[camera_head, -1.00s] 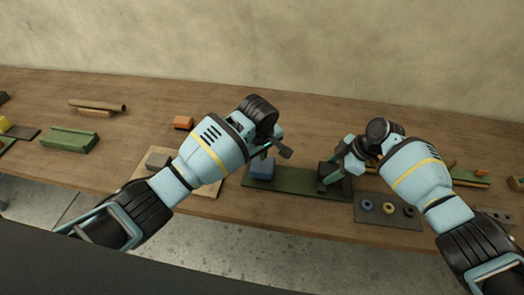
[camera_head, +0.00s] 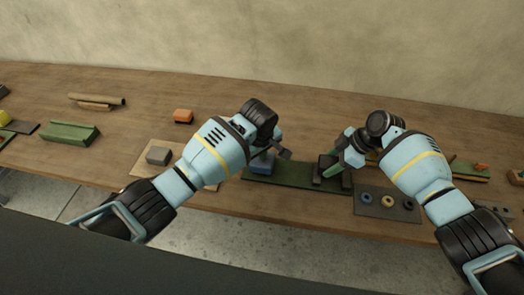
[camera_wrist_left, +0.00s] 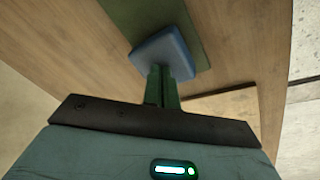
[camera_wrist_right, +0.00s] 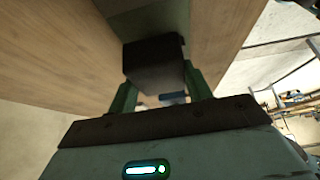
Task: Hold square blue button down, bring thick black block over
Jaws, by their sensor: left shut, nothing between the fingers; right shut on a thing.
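The square blue button (camera_head: 262,165) stands at the left end of a long green base (camera_head: 285,177). My left gripper (camera_head: 277,152) is shut and empty, its fingertips at the top of the button; the left wrist view shows the fingers ending on the blue top (camera_wrist_left: 165,52). Whether the button is pressed down, I cannot tell. My right gripper (camera_head: 337,172) is shut on the thick black block (camera_head: 329,161) over the right part of the green base. In the right wrist view the block (camera_wrist_right: 153,62) sits between the two green fingers.
A panel with several rings (camera_head: 387,203) lies right of the green base. A grey block (camera_head: 158,156) on a light board is at the left. An orange block (camera_head: 183,116) and a green channel piece (camera_head: 70,134) stand further left.

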